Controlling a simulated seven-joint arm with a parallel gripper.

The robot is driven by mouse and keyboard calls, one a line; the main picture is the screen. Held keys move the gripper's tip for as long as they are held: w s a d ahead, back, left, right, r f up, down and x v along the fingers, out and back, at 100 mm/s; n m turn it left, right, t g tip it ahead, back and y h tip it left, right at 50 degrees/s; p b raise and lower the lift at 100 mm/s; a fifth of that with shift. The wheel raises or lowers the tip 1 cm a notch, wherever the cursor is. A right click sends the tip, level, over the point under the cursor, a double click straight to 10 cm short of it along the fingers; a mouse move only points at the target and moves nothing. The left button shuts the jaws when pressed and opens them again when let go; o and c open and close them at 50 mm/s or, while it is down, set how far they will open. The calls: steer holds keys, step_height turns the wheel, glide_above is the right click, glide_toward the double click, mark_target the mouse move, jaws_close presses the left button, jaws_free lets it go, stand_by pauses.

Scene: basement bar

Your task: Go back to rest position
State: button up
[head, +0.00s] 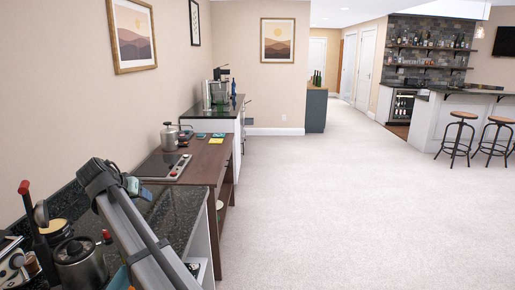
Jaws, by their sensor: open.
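My arm rises from the bottom edge of the head view, over the near dark stone counter (178,215). My gripper (118,182) is the dark part at its upper left end, small and partly turned away. It is open, and I see nothing held in it. Small grey-green pieces show at its right side, and their exact shape is unclear. I cannot tell how high it is above the counter.
On the near counter stand a metal canister (80,262) and a red-handled tool (36,220). Beyond are a brown wooden table (208,160) with a hotplate (163,166) and a metal pot (169,137). Bar stools (458,135) stand far right. The carpet (330,215) is clear.

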steer(key=w+d+f+n+t+h, duration=0.2)
steer(key=w+d+f+n+t, duration=0.25)
steer(key=w+d+f, duration=1.15)
steer(key=s+d+f+g+h, duration=0.1)
steer(key=s+d+f+g, duration=0.3)
steer(key=d+f, duration=0.75)
steer(key=s+d+f+g, duration=0.2)
steer(key=s+d+f, duration=0.45)
steer(key=f, duration=0.75)
steer(key=s+d+f+m+g, duration=0.1)
steer(key=s+d+f+g, duration=0.3)
steer(key=s+d+f, duration=0.6)
steer(key=s+d+f+m+g, duration=0.2)
steer(key=s+d+f+g, duration=0.1)
steer(key=s+d+f, duration=0.65)
steer(key=s+d+f+m+g+y, duration=0.1)
steer(key=s+f+g+y, duration=0.1)
steer(key=s, duration=1.3)
steer(key=s+d+f+m+g+y, duration=0.1)
steer(key=s+f+g, duration=0.3)
steer(key=s, duration=1.2)
steer(key=shift+s+m+g+y, duration=0.25)
steer(key=shift+m+g+y, duration=0.15)
steer(key=shift+y, duration=0.3)
